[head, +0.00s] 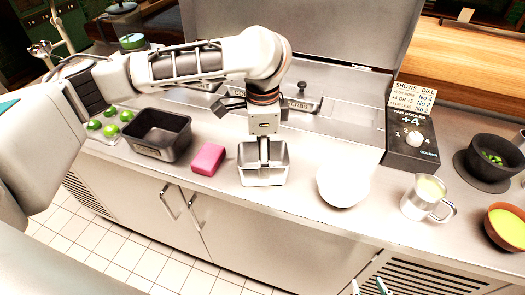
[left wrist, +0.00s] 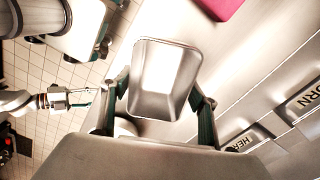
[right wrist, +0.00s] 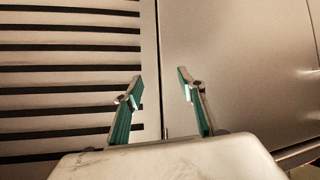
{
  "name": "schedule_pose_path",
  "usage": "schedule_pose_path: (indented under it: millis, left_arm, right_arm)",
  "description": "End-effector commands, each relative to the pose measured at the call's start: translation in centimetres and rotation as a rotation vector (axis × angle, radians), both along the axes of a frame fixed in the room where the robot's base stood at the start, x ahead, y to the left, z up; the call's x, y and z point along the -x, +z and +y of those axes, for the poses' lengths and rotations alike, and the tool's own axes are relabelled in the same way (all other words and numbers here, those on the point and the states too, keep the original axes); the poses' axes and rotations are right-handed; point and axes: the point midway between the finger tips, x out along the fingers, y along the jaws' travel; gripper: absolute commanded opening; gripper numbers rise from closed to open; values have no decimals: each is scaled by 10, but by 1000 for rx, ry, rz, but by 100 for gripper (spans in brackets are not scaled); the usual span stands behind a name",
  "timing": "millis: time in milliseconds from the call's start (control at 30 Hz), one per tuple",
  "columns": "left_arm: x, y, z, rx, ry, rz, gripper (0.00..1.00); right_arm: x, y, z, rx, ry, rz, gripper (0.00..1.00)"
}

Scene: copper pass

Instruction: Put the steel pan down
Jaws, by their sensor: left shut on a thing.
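The steel pan (head: 263,178) is a small, open rectangular pan at the counter's front, in the middle of the head view. My left gripper (head: 264,158) comes down over it from above and is shut on it. In the left wrist view the pan (left wrist: 165,75) sits between the two fingers of the left gripper (left wrist: 163,95). I cannot tell whether the pan's underside touches the counter. My right gripper (right wrist: 161,80) is open and empty, in front of the cabinet doors; it shows at the bottom edge of the head view (head: 370,287).
On the steel counter (head: 300,215), a pink block (head: 208,159) and a dark pan (head: 160,137) stand left of the steel pan. A white bowl (head: 342,185), a metal mug (head: 424,199) and a dial box (head: 410,140) stand right. Limes (head: 110,130) lie far left.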

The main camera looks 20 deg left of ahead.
Motion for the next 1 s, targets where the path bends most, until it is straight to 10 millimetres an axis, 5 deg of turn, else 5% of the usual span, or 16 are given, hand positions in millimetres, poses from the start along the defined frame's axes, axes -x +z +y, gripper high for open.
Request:
schedule_pose_path:
  millis: [167,200,233,633,900,1000]
  left_arm:
    - [0,0,0,-2,0,2,35]
    - [0,-1,0,-1,0,0,67]
    - [0,-1,0,-1,0,0,75]
    - [0,-2,0,-1,0,0,76]
    - [1,-5,0,0,-3,3,76]
    - [-1,29,1,-2,-2,-6,76]
  right_arm:
    - [1,4,-6,7,-9,9,40]
    - [2,2,-6,8,-11,11,40]
    - [2,2,-7,8,-12,11,40]
    - [3,-1,-3,4,-8,13,40]
    - [5,-24,7,-12,3,13,40]
    - [4,-7,11,-15,9,6,40]
